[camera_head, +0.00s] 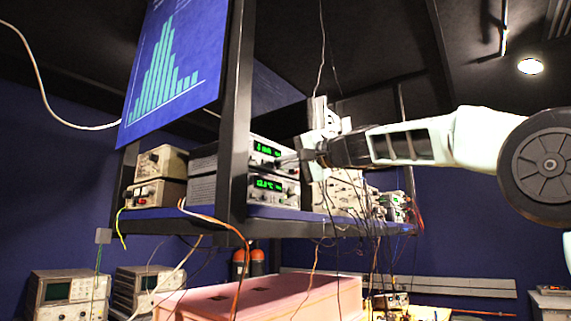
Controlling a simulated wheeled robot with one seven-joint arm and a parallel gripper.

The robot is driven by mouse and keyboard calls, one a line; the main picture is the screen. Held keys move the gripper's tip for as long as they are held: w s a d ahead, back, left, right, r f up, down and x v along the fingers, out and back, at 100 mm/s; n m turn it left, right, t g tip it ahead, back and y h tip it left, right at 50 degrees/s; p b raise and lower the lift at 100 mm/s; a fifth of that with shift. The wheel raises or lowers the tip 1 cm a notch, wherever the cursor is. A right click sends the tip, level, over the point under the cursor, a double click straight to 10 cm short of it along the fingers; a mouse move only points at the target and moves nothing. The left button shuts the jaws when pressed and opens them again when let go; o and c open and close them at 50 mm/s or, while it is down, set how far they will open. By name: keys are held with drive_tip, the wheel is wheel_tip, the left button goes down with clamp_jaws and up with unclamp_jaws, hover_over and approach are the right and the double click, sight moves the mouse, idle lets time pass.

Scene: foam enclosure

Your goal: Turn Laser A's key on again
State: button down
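Two stacked instrument units with green lit displays stand on the raised shelf. The upper unit (264,149) and the lower unit (268,184) show green readouts too small to read surely. My gripper (299,156) reaches in from the right, its end at the right part of the upper unit's front panel. Whether it touches the panel is unclear. Its fingers are small and partly merge with the instruments behind, so I cannot tell whether they are open or shut. No key or laser label can be made out; the panel near my gripper is partly covered.
The shelf (290,214) also holds beige instruments (158,163) at left and more at right (345,191). A dark post (236,110) and blue chart panel (172,62) stand left of the displays. Loose cables hang below, above a pink box (262,297).

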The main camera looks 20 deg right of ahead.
drive_tip(key=m, duration=0.5)
drive_tip(key=shift+m+p, duration=0.3)
idle(0.5)
drive_tip(key=c, duration=1.6)
unclamp_jaws()
drive_tip(key=shift+s+d+f, duration=0.1)
drive_tip(key=shift+d, duration=0.05)
drive_tip(key=shift+s+d+b, duration=0.2)
drive_tip(key=shift+s+b, duration=0.05)
drive_tip(key=shift+b, duration=0.1)
drive_tip(key=b+v, duration=0.6)
drive_tip(key=v, duration=1)
drive_tip(key=shift+s+b, duration=0.3)
